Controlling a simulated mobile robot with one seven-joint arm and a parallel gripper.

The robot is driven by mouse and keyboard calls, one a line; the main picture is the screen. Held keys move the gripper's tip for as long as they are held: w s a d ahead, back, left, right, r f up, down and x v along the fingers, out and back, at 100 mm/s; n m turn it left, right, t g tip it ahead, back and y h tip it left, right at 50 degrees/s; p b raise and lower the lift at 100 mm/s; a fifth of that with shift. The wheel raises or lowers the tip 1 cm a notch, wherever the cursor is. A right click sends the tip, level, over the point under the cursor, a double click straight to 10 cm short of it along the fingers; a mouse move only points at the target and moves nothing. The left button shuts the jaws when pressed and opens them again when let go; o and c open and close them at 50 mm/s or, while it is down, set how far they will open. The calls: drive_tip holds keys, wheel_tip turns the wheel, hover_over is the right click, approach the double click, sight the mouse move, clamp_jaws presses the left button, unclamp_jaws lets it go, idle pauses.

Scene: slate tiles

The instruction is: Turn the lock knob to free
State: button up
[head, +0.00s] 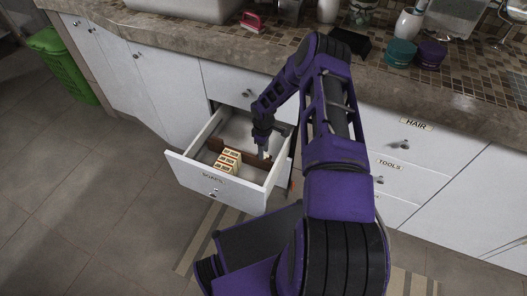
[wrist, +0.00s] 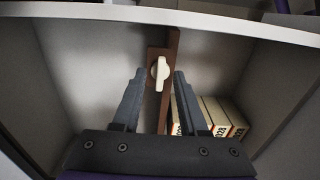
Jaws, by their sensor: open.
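The lock knob (wrist: 160,72) is a cream disc with a raised bar, set on a brown plate on the wooden divider (wrist: 172,50) inside the open drawer. In the wrist view its bar stands nearly upright, tilted slightly. My gripper (wrist: 158,74) is open, with one finger on each side of the knob in the picture; I cannot tell whether the fingers touch it. In the head view my gripper (head: 263,155) reaches down into the drawer (head: 215,184), and the knob is hidden there.
Small boxes (head: 228,160) stand in the drawer beside the divider; they also show in the wrist view (wrist: 215,117). The drawer walls are close around my gripper. The countertop (head: 190,38) holds jars and a pink brush (head: 251,22). A green bin (head: 62,62) stands at far left.

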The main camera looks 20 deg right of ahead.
clamp_jaws()
drive_tip(key=shift+n, duration=0.4)
drive_tip(key=n, duration=0.5)
drive_tip(key=shift+n, duration=0.3)
drive_tip(key=n, duration=0.5)
idle(0.3)
drive_tip(key=shift+n, duration=0.4)
unclamp_jaws()
